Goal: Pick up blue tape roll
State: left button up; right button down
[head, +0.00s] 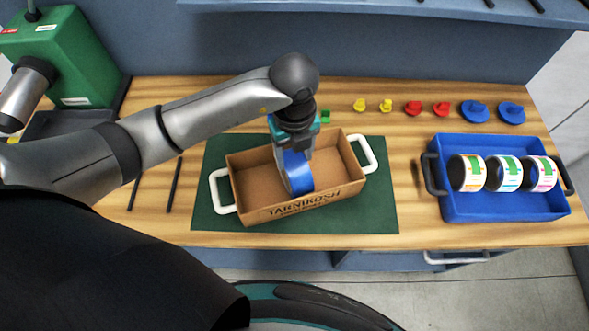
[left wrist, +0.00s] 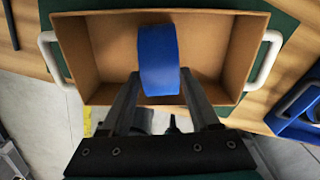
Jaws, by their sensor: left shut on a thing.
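The blue tape roll (head: 297,172) stands on edge inside the brown cardboard box with the TARNIKOSH label (head: 330,200). My left gripper (head: 294,154) reaches down into the box from above and is shut on the roll. In the left wrist view the roll (left wrist: 158,60) sits between the two fingers of the gripper (left wrist: 160,84), with the box walls around it. I cannot tell whether the roll touches the box floor. My right gripper is not in view.
The box has white side handles and rests on a green mat (head: 215,160). A blue crate (head: 480,207) with white-labelled rolls stands at the right. Small yellow, red and blue pieces line the back. A green machine (head: 65,60) stands at the back left.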

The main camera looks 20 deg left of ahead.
pick_arm(q)
grip_shut()
jog(key=shift+r, duration=0.1)
dwell(0.3)
